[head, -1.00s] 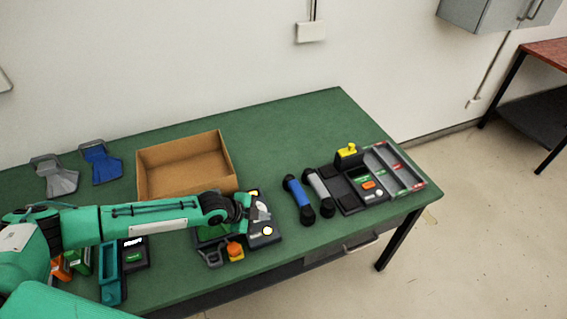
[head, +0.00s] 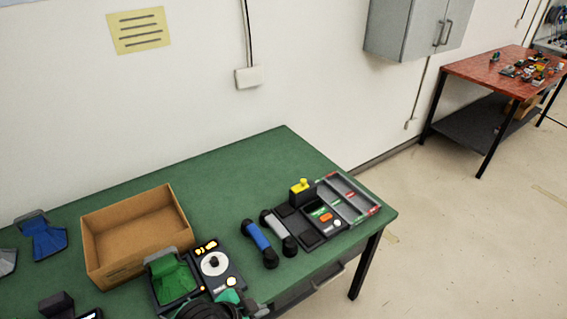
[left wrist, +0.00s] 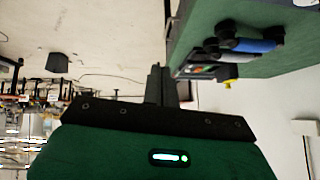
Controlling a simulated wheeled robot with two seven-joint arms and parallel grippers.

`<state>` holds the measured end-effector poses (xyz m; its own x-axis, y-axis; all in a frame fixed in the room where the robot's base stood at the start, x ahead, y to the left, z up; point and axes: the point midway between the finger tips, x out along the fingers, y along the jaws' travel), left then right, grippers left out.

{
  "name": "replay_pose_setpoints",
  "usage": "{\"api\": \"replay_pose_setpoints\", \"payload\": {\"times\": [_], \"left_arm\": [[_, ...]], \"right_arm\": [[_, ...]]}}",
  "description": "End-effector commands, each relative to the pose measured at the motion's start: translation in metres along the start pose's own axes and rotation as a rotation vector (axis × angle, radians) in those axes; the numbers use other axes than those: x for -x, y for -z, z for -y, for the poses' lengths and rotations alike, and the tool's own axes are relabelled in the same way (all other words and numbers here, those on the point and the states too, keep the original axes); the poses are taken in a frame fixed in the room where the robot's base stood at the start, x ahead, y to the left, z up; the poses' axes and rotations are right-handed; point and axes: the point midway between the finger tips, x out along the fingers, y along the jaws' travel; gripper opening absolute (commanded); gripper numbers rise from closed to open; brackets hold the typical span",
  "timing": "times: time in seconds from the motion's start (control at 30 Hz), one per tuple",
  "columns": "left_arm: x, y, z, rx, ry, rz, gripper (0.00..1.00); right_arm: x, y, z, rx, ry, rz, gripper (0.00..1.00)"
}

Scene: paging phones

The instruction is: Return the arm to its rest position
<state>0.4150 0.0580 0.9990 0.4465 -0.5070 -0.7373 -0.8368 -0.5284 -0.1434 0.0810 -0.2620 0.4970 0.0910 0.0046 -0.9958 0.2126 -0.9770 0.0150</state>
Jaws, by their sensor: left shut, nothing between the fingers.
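My left arm's dark wrist and left gripper (head: 250,306) show at the bottom edge of the head view, low in front of the table's near edge; most of the arm is out of the picture. In the left wrist view the gripper's fingers (left wrist: 159,84) are together with nothing between them. They point past the table, and nothing touches them in that view. My right gripper does not show.
The green table (head: 240,165) holds an open cardboard box (head: 130,262), a green cradle (head: 172,280), a dial phone base (head: 214,264), blue (head: 258,240) and grey handsets (head: 280,230), and a grey tray (head: 345,196). Floor to the right is clear. A red table (head: 480,68) stands farther back.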

Motion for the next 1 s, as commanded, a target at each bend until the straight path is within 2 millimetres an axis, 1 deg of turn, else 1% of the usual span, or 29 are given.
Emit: {"api": "replay_pose_setpoints", "payload": {"times": [0.03,0.17,0.3,0.5,0.73,0.77,0.8,1.0], "left_arm": [[0.011,-0.007,-0.004,0.070,0.018,0.023,0.00],[0.041,-0.036,-0.003,0.257,0.088,0.115,0.00],[0.073,-0.073,-0.004,0.435,0.161,0.219,0.00],[0.111,-0.115,-0.010,0.619,0.244,0.342,0.00],[0.153,-0.157,-0.024,0.793,0.331,0.474,0.00],[0.149,-0.162,-0.023,0.800,0.333,0.481,0.00],[0.137,-0.167,-0.022,0.794,0.328,0.482,0.00],[0.092,-0.196,-0.020,0.792,0.318,0.493,0.00]], "right_arm": [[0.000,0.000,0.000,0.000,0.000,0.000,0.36],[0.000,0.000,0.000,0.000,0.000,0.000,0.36],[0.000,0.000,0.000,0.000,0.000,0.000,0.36],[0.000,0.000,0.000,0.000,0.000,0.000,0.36],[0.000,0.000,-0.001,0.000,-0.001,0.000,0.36],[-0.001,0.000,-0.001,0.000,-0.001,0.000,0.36],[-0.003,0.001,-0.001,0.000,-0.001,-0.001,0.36],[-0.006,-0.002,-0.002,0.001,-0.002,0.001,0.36]]}}
